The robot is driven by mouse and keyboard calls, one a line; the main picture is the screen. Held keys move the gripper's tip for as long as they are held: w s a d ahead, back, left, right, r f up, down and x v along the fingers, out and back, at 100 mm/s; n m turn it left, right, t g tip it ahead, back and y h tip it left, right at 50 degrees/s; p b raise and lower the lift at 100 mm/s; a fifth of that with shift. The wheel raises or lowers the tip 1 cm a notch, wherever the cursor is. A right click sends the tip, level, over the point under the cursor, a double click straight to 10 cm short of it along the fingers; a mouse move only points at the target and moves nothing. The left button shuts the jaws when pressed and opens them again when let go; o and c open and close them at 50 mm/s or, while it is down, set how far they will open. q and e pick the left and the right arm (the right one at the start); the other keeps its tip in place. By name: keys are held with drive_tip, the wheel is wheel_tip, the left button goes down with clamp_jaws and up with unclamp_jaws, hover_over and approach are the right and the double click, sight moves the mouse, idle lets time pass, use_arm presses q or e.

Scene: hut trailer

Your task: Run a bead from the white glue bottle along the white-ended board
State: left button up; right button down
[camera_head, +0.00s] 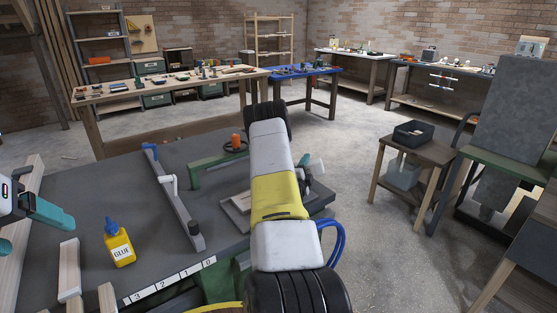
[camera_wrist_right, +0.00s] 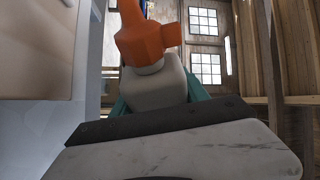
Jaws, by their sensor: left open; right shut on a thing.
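In the right wrist view a pale bottle with a large orange cap (camera_wrist_right: 150,42) stands between the teal fingers of my right gripper (camera_wrist_right: 158,95), which is shut on it. My left gripper (camera_head: 30,228) is open and empty at the left edge, above the grey bench. Pale wooden boards lie below and beside it; one short board (camera_head: 68,270) has a lighter, whitish near end. I cannot tell for sure which is the white-ended board.
A yellow glue bottle with a blue cap (camera_head: 119,246) stands on the grey bench (camera_head: 130,190). A long bar clamp (camera_head: 175,200) lies to its right, and a green clamp (camera_head: 205,172) is farther back. A numbered strip (camera_head: 170,283) runs along the near edge.

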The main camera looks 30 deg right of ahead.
drive_tip(key=shift+s+d+f+m, duration=0.2)
drive_tip(key=shift+d+f+m, duration=0.15)
drive_tip(key=shift+m, duration=0.25)
drive_tip(key=shift+r+m+g+y, duration=0.5)
drive_tip(key=shift+r+m, duration=0.6)
drive_tip(key=shift+m, duration=0.6)
drive_tip(key=s+d+r+m+g, duration=0.3)
drive_tip(key=r+m+g, duration=0.3)
drive_tip(key=m, duration=0.6)
drive_tip(key=s+d+r+m+g, duration=0.3)
drive_tip(key=r+m+g, duration=0.2)
drive_tip(key=r+m, duration=0.4)
drive_tip(key=m, duration=0.4)
drive_tip(key=shift+r+g+h, duration=0.25)
drive_tip(key=shift+g+h, duration=0.05)
drive_tip(key=shift+g, duration=0.1)
